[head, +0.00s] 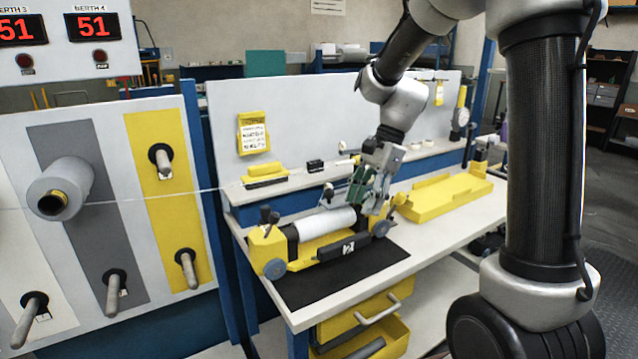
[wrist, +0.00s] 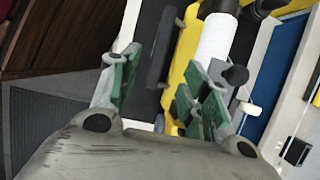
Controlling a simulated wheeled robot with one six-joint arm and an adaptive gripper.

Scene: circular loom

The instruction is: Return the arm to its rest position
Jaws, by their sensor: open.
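My arm reaches from the right of the head view down over the workbench. My gripper (head: 362,195) is above the right end of a yellow winding fixture (head: 268,246) that holds a white roll (head: 325,222). In the wrist view my gripper (wrist: 165,85) has its green-padded fingers apart with nothing between them. The white roll (wrist: 216,38) and the yellow fixture (wrist: 181,68) lie beyond the fingertips. I cannot tell the exact gap between the gripper and the fixture.
The workbench (head: 440,232) carries a black mat (head: 310,290), a yellow tray (head: 440,196) and a yellow block (head: 265,172) on the back ledge. A grey upright panel (head: 320,110) stands behind. A peg board with a grey spool (head: 62,188) is at left. An open yellow drawer (head: 385,340) sits below.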

